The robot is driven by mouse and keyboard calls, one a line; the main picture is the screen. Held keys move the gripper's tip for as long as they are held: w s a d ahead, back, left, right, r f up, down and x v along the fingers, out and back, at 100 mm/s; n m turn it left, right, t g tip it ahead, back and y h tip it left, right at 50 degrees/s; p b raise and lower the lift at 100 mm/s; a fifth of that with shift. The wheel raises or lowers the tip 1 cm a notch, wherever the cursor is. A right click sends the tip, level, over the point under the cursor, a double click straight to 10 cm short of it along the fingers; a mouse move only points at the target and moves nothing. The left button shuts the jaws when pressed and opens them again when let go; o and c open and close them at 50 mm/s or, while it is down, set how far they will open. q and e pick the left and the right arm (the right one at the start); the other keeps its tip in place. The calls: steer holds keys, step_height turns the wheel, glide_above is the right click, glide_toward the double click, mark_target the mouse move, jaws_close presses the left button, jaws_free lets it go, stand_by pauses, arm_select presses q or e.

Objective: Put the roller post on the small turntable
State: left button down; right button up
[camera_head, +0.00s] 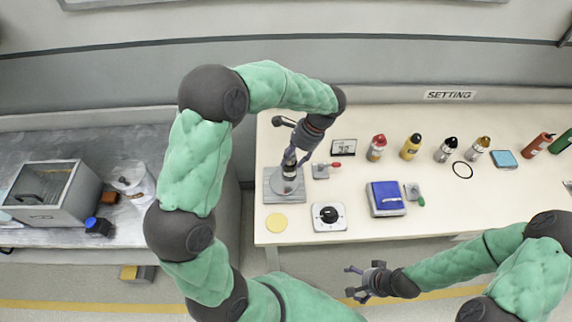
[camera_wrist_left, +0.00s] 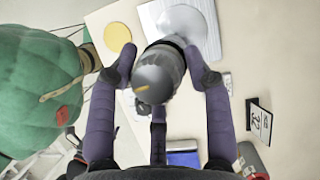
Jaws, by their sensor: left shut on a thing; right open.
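The roller post (camera_wrist_left: 160,72) is a grey cylinder with a dark band. My left gripper (camera_wrist_left: 165,75) is shut on it, one finger on each side. In the head view, the post (camera_head: 289,167) is upright under the left gripper (camera_head: 294,155), over the small turntable (camera_head: 287,187), a grey disc on a square metal plate. The turntable also shows in the left wrist view (camera_wrist_left: 207,32), behind the post's far end. I cannot tell whether post and disc touch. My right gripper (camera_head: 364,283) is open and empty, in front of the table.
A blue pad on a grey block (camera_head: 388,198) and several bottles stand further right. The front right tabletop is clear.

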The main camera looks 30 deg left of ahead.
arm_select(q)
steer(key=shift+w+a+f, duration=0.15)
steer(key=shift+a+f, duration=0.85)
steer(key=shift+f, duration=0.25)
steer(key=shift+a+f+b, duration=0.15)
steer(key=shift+f+b, duration=0.2)
steer(key=shift+f, duration=0.55)
steer(key=shift+a+f+b, duration=0.1)
steer(key=shift+f+b, duration=0.25)
steer(key=shift+f, duration=0.55)
steer(key=shift+f, duration=0.15)
steer(key=c, duration=0.5)
jaws_free()
steer(key=shift+c, duration=0.2)
steer(key=p+v, duration=0.2)
steer(key=v, duration=1)
steer(key=shift+w, duration=0.1)
